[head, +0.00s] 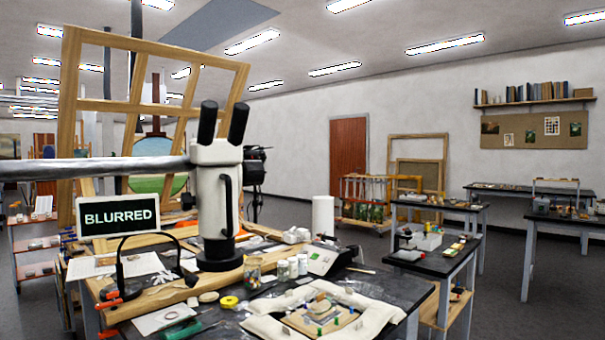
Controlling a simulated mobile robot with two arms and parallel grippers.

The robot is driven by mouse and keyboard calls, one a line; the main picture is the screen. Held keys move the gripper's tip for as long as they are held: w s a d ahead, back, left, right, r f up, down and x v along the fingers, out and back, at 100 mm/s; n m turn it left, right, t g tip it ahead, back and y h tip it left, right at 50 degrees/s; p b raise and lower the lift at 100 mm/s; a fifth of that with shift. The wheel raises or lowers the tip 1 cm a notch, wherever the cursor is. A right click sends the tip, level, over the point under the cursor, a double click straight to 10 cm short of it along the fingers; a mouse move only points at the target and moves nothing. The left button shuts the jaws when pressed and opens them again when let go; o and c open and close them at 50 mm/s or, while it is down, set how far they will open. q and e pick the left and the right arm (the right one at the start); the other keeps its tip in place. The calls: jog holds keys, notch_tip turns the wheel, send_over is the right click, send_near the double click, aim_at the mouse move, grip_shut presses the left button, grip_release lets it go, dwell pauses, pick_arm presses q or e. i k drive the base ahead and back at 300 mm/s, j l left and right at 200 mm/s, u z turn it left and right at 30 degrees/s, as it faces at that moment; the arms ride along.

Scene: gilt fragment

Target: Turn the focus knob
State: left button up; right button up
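A white microscope head (214,190) with two black eyepieces (222,122) hangs over the near bench, left of centre. Its black lower end (218,253) points down at the bench. A grey horizontal bar (95,169) runs from the left edge to its body. A dark curved part (227,205) shows on the right side of the white body; I cannot tell whether this is the focus knob. A small display (117,215) left of the microscope reads "BLURRED". Neither of my grippers is in view.
The near bench (365,295) is crowded: a white padded tray (385,313) with pieces, small jars (287,267), a yellow tape roll (229,303) and a black gooseneck lamp (119,268). A wooden frame (152,105) stands behind. Floor is open at right (500,300).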

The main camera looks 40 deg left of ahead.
aim_at(253, 174)
jog(key=i+u, duration=0.3)
jog(key=i, duration=0.25)
jog(key=i+l+u, duration=0.2)
jog(key=i+u, duration=0.15)
jog(key=i, duration=0.15)
jog(key=i+u, duration=0.2)
jog(key=u, duration=0.2)
jog(key=i+u, duration=0.2)
jog(key=u, duration=0.2)
jog(key=i+l+u, duration=0.1)
jog(key=u, duration=0.3)
jog(key=i+l+u, duration=0.2)
jog(key=u, duration=0.2)
jog(key=i+l+u, duration=0.15)
jog(key=u, duration=0.25)
jog(key=i+l+u, duration=0.2)
jog(key=u, duration=0.15)
jog(key=l, duration=0.1)
